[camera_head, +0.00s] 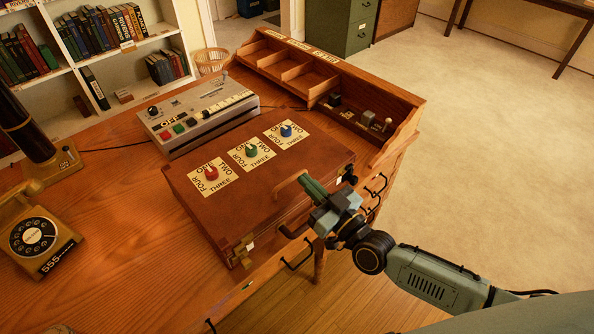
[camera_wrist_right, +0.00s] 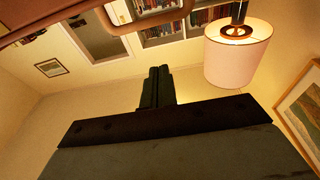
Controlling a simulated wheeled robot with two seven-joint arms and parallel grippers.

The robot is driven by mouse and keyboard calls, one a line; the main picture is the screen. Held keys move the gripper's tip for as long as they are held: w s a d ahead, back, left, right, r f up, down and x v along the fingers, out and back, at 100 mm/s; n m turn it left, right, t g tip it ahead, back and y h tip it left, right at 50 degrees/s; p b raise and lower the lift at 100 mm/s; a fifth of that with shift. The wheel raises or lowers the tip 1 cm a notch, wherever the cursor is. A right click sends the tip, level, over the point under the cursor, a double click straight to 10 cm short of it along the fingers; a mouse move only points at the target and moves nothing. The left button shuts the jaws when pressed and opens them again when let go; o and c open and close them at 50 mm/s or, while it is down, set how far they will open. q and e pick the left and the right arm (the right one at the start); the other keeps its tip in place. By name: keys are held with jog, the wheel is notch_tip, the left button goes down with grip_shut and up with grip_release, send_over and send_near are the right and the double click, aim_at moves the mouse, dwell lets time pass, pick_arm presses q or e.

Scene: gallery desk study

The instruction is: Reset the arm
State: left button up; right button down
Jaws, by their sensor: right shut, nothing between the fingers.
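My right gripper (camera_head: 310,187) is shut and empty. Its green fingertips are over the front right edge of the brown case, close to the case's curved handle (camera_head: 289,181); I cannot tell whether they touch. In the right wrist view its fingers (camera_wrist_right: 157,88) are together with nothing between them. My right arm (camera_head: 432,276) reaches in from the lower right. The brown case (camera_head: 255,196) lies closed on the desk, with red, green and blue knobs on its lid. My left gripper is not in view.
A grey control box (camera_head: 196,115) sits behind the case. A dial telephone (camera_head: 35,238) stands at the left. The wooden desk (camera_head: 125,215) has a raised organiser (camera_head: 300,75) and drawer handles (camera_head: 297,258) near my right arm. Open carpet (camera_head: 490,150) lies to the right.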

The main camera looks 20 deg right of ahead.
jog(key=s+d+f+g+h, duration=0.25)
jog(key=s+f, duration=0.25)
jog(key=f, duration=0.6)
jog(key=s+d+f+m+g+h, duration=0.1)
jog(key=s+d+f+g, duration=0.3)
jog(key=f, duration=0.6)
jog(key=s+d+f+g+h, duration=0.2)
jog(key=s+f, duration=0.4)
jog(key=f, duration=0.5)
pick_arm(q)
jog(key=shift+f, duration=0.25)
pick_arm(e)
jog(key=s+f+g+h, duration=0.1)
jog(key=s+f+g, duration=0.3)
jog(key=s, duration=0.9)
jog(key=s+f+m+g+h, duration=0.1)
jog(key=s+f+g, duration=0.4)
jog(key=s+f, duration=0.5)
jog(key=s, duration=0.4)
jog(key=shift+a, duration=0.25)
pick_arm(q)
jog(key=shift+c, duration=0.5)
